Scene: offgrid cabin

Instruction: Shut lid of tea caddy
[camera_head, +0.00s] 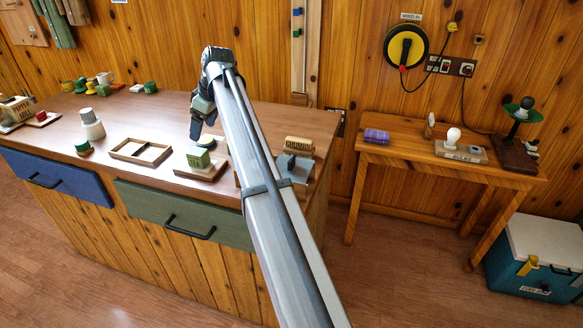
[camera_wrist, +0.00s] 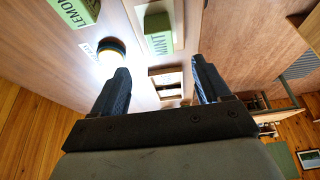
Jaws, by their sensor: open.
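No clearly recognisable tea caddy or hinged lid shows. A green box (camera_head: 198,158) sits on a small wooden tray (camera_head: 213,173) near the counter's front edge; I cannot tell whether it is the caddy. In the wrist view a green block marked MINT (camera_wrist: 159,43) lies ahead of my gripper, beside a rounder green piece (camera_wrist: 157,22). My gripper (camera_head: 196,128) hangs above the counter behind the green box, fingers pointing down. In the wrist view its fingers (camera_wrist: 161,75) are wide apart with nothing between them.
A two-compartment wooden frame (camera_head: 140,151) lies left of the tray, with a white bottle (camera_head: 91,124) farther left. A CRUMBS block (camera_head: 299,144) stands to the right. A green block marked LEMON (camera_wrist: 75,11) shows in the wrist view. A side table (camera_head: 400,152) stands apart at right.

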